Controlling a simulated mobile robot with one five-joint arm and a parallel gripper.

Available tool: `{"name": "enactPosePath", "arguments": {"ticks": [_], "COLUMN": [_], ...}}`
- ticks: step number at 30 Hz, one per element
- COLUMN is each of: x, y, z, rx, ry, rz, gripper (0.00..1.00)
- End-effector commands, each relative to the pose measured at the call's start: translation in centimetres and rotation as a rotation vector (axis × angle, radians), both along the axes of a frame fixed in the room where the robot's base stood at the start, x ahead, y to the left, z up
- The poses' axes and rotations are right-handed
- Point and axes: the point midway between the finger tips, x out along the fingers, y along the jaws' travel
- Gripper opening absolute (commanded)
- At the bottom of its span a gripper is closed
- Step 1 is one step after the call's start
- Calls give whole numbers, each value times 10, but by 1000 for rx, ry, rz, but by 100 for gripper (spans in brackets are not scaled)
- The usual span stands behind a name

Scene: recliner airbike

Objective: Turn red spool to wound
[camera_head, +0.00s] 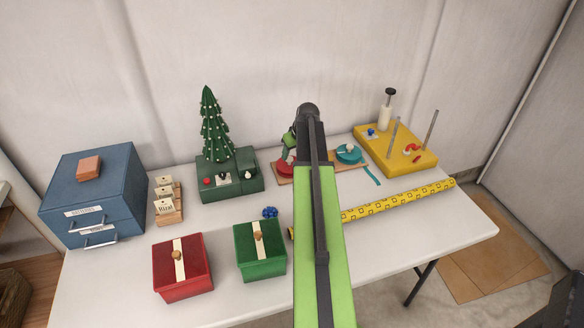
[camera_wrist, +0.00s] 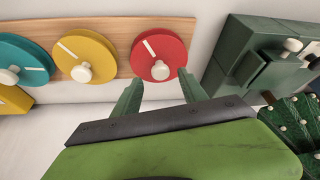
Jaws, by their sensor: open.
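The red spool (camera_wrist: 172,46) is a flat disc with a cream knob (camera_wrist: 160,70) and a white stripe (camera_wrist: 148,48) that points up and left in the wrist view. It is mounted at the right end of a wooden board (camera_wrist: 110,35). My gripper (camera_wrist: 159,79) is open, with its two green fingers apart on either side of the knob. I cannot tell whether they touch it. In the head view the red spool (camera_head: 284,171) shows left of my arm, partly covered. My gripper's fingertips are hard to make out there.
A yellow spool (camera_wrist: 88,48) and a teal spool (camera_wrist: 22,55) share the board. A green base (camera_head: 230,184) with a small tree (camera_head: 215,135) stands just left of the board. A yellow block with rods (camera_head: 390,155) stands to the right.

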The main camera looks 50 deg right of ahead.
Motion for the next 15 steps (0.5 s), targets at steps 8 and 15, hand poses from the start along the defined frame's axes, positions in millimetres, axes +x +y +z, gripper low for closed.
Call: {"name": "enactPosePath", "arguments": {"ticks": [8,15], "x": [13,13], "y": [-3,-3], "z": [-34,-32], "rx": [0,0], "ry": [0,0], "rz": [-1,-1], "gripper": [50,45]}}
